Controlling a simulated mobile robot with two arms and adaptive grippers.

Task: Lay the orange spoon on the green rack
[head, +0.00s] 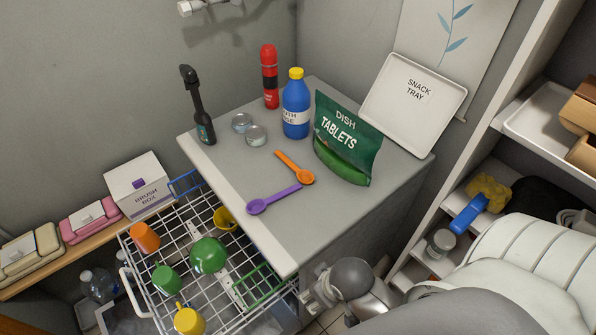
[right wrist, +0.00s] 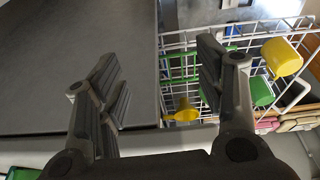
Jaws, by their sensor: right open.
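The orange spoon (head: 294,167) lies flat on the grey counter top, between the purple spoon and the green dish tablets bag. The green rack (head: 255,284) is a green wire section at the near right of the white pull-out basket; it also shows in the right wrist view (right wrist: 181,67). My right gripper (head: 318,290) is beside the counter's front corner, just right of the basket and well away from the orange spoon. In the right wrist view its fingers (right wrist: 160,75) are spread apart with nothing between them. My left gripper is out of view.
A purple spoon (head: 272,199) lies near the counter edge. The dish tablets bag (head: 345,138), blue bottle (head: 296,108) and snack tray (head: 412,105) stand behind. The white wire basket (head: 185,250) holds several coloured cups. The counter's front right part is clear. Shelves (head: 430,215) stand at right.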

